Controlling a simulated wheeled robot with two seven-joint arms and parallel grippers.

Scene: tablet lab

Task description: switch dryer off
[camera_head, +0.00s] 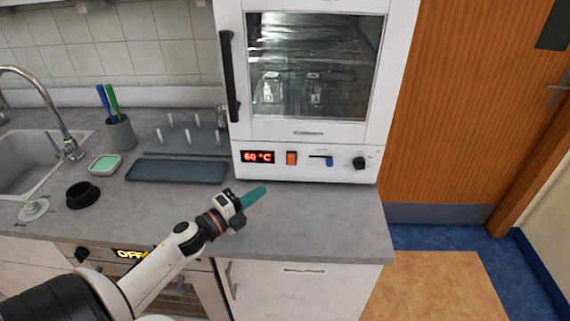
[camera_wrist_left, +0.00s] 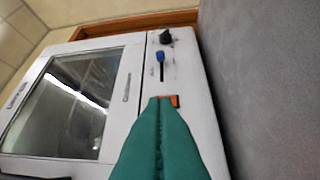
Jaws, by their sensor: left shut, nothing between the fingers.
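The white dryer (camera_head: 305,167) stands on the counter with its glass door shut. Its display (camera_head: 257,157) reads 60 °C in red. Right of the display is an orange rocker switch (camera_head: 291,158), then a blue slider (camera_head: 329,162) and a black knob (camera_head: 359,163). My left gripper (camera_head: 266,188) is shut and empty, with green fingers, over the counter in front of the panel. In the left wrist view its fingertips (camera_wrist_left: 160,99) point at the switch (camera_wrist_left: 174,100) and partly cover it; I cannot tell whether they touch. My right gripper is not in view.
A grey peg rack (camera_head: 185,138) and dark tray (camera_head: 177,171) lie left of the dryer. A cup with brushes (camera_head: 120,133), a green sponge dish (camera_head: 105,164) and a sink (camera_head: 28,165) are further left. The counter right of my gripper (camera_head: 330,220) is clear.

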